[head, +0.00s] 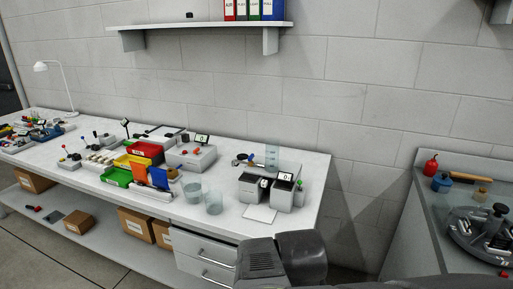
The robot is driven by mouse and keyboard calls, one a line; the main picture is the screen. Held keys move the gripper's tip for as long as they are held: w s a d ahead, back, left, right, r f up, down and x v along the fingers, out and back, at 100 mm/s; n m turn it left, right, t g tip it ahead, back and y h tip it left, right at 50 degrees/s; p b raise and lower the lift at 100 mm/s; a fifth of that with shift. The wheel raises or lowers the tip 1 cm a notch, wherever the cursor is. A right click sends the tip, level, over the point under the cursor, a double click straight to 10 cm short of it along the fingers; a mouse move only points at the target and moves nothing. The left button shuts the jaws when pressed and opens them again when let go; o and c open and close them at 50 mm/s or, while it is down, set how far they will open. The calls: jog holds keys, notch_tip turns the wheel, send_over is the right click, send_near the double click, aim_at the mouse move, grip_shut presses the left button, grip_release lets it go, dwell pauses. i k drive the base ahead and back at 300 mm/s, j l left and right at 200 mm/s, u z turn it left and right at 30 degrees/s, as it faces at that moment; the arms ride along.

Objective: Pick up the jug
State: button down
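Several clear vessels stand on the white workbench (135,203). A tall clear one with marks on its side (272,157) stands at the back right, behind two grey boxes; it looks most like the jug. Two wider clear beakers, one at left (193,191) and one at right (213,203), stand near the front edge. I cannot tell for sure which vessel is the jug, and no handle is clear. The lower part of the tall vessel is partly hidden. Dark grey parts of my arm show at the bottom centre, but my gripper is not in view.
Two grey boxes with a small display (285,177) stand before the tall vessel. Coloured bins (117,176) and tools crowd the left. A white sheet (260,213) lies at the front right. A shelf (205,26) with binders hangs above. Another bench (432,222) stands right.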

aim_at(193, 194)
jog(key=i+j+u, duration=0.15)
jog(key=j+u, duration=0.2)
jog(key=i+j+u, duration=0.2)
jog(key=j+u, duration=0.15)
jog(key=j, duration=0.2)
jog(key=i+j+u, duration=0.35)
jog(key=k+j, duration=0.05)
jog(key=k, duration=0.05)
